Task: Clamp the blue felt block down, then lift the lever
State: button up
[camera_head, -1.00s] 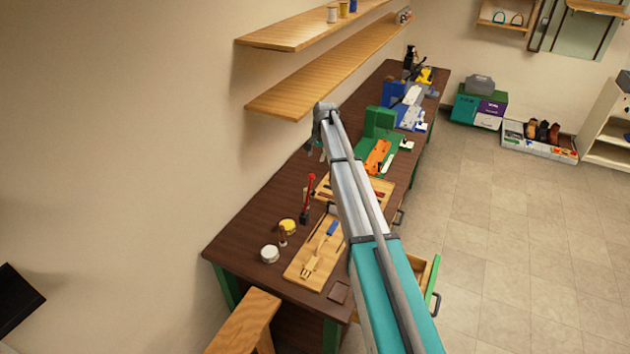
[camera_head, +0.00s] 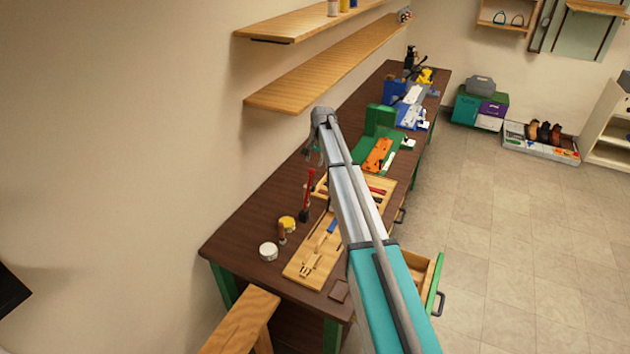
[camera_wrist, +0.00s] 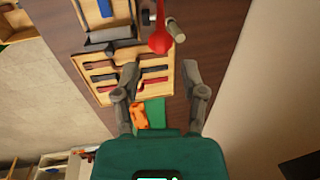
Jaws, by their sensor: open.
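My gripper (camera_wrist: 160,68) is open, with nothing between its fingers in the wrist view. In the head view my gripper (camera_head: 316,152) is above the workbench (camera_head: 262,218), near the wall. Blue parts (camera_head: 410,116) stand far down the bench, with a pale piece on them. I cannot tell if one is the felt block, and no lever can be made out. A nearer green fixture (camera_head: 380,121) has an orange piece (camera_head: 378,155); the orange piece also shows below my fingers in the wrist view (camera_wrist: 139,116).
A tool board (camera_head: 296,271), a white tin (camera_head: 268,251) and a yellow tin (camera_head: 288,223) are at the near end. A drawer (camera_head: 417,269) sticks out.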

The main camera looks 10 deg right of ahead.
aim_at(312, 171)
jog(key=shift+w+a+f+b, duration=0.15)
jog(key=shift+a+f+b, duration=0.05)
jog(key=shift+f+b, duration=1.15)
jog(key=shift+w+a+f+b, duration=0.15)
jog(key=shift+a+f+b, duration=0.05)
jog(key=shift+f+b, duration=1.2)
jog(key=shift+w+a+f+b, duration=0.15)
jog(key=shift+a+f+b, duration=0.05)
jog(key=shift+f+b, duration=1.15)
jog(key=shift+f, duration=0.1)
